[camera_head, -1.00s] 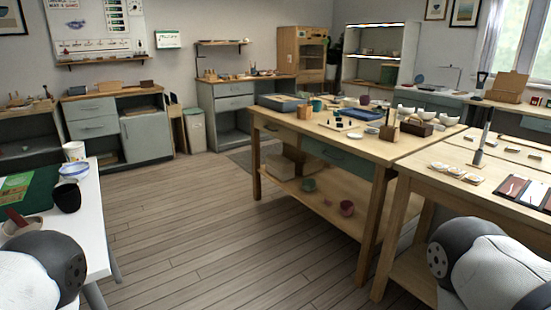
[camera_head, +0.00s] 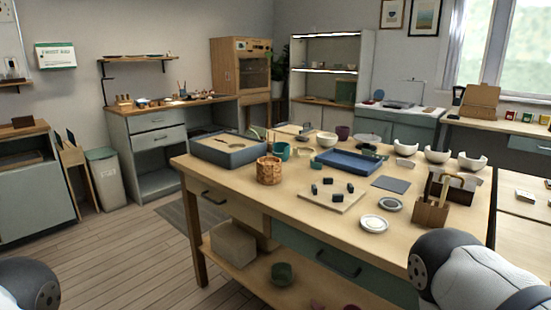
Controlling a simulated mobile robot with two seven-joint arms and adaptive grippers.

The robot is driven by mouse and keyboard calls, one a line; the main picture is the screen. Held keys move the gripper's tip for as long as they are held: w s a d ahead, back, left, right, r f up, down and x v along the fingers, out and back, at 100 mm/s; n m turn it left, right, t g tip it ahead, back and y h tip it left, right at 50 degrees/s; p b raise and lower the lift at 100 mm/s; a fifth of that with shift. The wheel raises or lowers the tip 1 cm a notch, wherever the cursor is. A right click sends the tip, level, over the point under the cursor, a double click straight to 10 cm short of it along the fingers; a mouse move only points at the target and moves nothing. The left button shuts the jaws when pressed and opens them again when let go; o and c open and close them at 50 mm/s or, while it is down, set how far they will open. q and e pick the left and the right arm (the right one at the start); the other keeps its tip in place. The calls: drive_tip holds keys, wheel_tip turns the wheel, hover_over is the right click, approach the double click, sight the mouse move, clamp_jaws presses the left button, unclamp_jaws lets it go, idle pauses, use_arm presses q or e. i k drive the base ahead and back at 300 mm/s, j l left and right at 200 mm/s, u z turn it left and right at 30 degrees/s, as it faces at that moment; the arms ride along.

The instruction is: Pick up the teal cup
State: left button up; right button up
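The teal cup (camera_head: 281,152) stands on the wooden work table (camera_head: 300,225), just behind a woven wicker pot (camera_head: 269,170) and to the right of a grey tray (camera_head: 228,152). Its lower part is partly hidden by the wicker pot. Only rounded shoulder or arm parts of mine show at the lower left and lower right. Neither gripper is in view.
A blue tray (camera_head: 349,164), a board with dark blocks (camera_head: 335,197), a small plate (camera_head: 374,223) and white bowls (camera_head: 437,155) share the tabletop. A green bowl (camera_head: 283,273) sits on the lower shelf. Open floor (camera_head: 135,255) lies left of the table.

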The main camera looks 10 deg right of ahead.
sight(281, 150)
drive_tip(key=i+j+z, duration=0.45)
drive_tip(key=j+z, duration=0.15)
drive_tip(key=i+j+z, duration=0.25)
drive_tip(key=j, duration=0.15)
drive_tip(key=j+z, duration=0.3)
drive_tip(key=i+j, duration=0.05)
drive_tip(key=j, duration=0.05)
